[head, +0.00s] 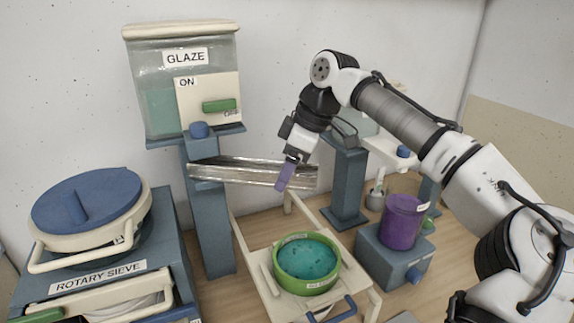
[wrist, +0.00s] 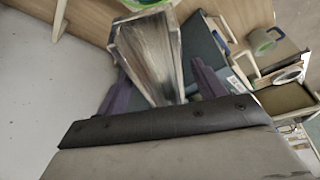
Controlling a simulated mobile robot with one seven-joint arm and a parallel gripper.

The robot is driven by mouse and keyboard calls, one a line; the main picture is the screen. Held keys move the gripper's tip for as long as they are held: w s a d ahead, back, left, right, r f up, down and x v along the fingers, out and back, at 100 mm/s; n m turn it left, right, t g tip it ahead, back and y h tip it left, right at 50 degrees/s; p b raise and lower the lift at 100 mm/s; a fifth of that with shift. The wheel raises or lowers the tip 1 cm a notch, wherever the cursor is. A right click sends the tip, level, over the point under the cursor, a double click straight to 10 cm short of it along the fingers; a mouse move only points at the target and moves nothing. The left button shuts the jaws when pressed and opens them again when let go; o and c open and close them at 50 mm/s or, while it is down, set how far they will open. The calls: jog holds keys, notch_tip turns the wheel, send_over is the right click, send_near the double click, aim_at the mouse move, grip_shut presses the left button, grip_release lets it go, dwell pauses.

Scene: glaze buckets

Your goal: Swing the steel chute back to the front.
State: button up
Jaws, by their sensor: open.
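The steel chute (head: 235,172) is a long open trough below the glaze tank. In the head view it runs to the right from the blue post (head: 208,220), its right end near the gripper. My gripper (head: 286,177) points down at the right part of the chute, one purple finger showing in front of it. In the wrist view the chute (wrist: 150,58) lies between the two spread purple fingers of my gripper (wrist: 162,85). The gripper is open. I cannot tell whether a finger touches the chute.
The glaze tank (head: 165,105) with an ON panel stands above. A green bucket (head: 307,262) of teal glaze sits on a cream stand below the chute. A purple bucket (head: 402,222) stands on a blue block at right. The rotary sieve (head: 90,215) is at left.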

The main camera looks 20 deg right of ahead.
jog(key=shift+f, duration=0.25)
jog(key=c, duration=1.4)
jog(key=shift+a, duration=0.15)
jog(key=shift+a, duration=0.1)
